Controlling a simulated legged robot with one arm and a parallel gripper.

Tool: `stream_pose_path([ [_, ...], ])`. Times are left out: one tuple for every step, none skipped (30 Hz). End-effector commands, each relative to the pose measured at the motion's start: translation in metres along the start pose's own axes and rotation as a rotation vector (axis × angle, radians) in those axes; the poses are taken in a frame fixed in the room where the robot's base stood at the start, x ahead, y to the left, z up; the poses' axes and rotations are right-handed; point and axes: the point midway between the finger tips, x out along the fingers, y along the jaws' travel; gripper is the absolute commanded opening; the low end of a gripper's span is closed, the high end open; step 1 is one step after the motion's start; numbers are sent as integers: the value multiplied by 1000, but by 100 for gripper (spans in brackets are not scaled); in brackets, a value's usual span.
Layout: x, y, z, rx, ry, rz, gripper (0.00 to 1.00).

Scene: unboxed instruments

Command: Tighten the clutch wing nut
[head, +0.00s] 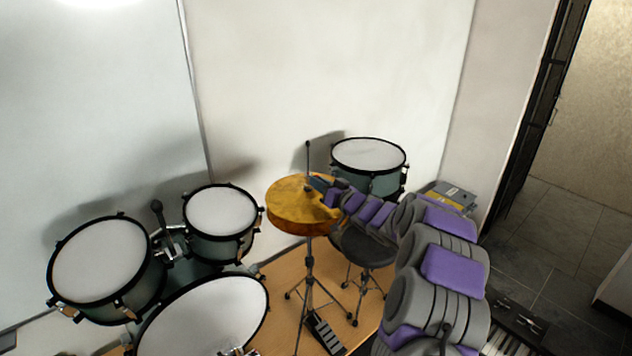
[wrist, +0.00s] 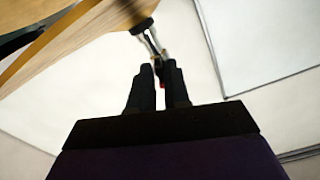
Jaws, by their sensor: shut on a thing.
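The golden hi-hat cymbals (head: 290,207) sit on a stand in the head view, with the thin rod (head: 308,160) rising above them. My gripper (head: 314,183) reaches in from the right, just above the cymbals at the rod. In the wrist view, my gripper's two dark fingers (wrist: 159,68) are close together, shut on the clutch wing nut (wrist: 159,60) beside the rod. The nut is small and mostly hidden by the fingers; its exact angle cannot be told.
A white-headed drum (head: 368,154) stands close behind my arm, above a dark stool (head: 366,248). More drums (head: 100,258) stand at left. The pedal (head: 325,332) is on the wooden floor (head: 283,272). A keyboard (head: 510,340) lies at lower right. Pale walls close off the back.

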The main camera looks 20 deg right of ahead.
Motion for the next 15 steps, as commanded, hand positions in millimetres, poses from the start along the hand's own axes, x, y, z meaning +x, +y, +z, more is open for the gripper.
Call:
stream_pose_path([
  [0, 0, 0, 0, 0, 1, 0],
  [0, 0, 0, 0, 0, 1, 0],
  [0, 0, 0, 1, 0, 1, 0],
  [0, 1, 0, 1, 0, 1, 0],
  [0, 1, 0, 0, 0, 1, 0],
  [0, 1, 0, 1, 0, 1, 0],
  [0, 1, 0, 1, 0, 1, 0],
  [0, 1, 0, 1, 0, 1, 0],
  [0, 1, 0, 1, 0, 1, 0],
  [0, 1, 0, 1, 0, 2, 0],
  [0, 1, 0, 2, 0, 2, 0],
  [0, 1, 0, 8, -1, 2, 0],
  [0, 0, -1, 15, -1, 2, 0],
  [0, 0, -1, 25, -2, 2, 0],
  [0, 0, -2, 41, -4, 2, 0],
])
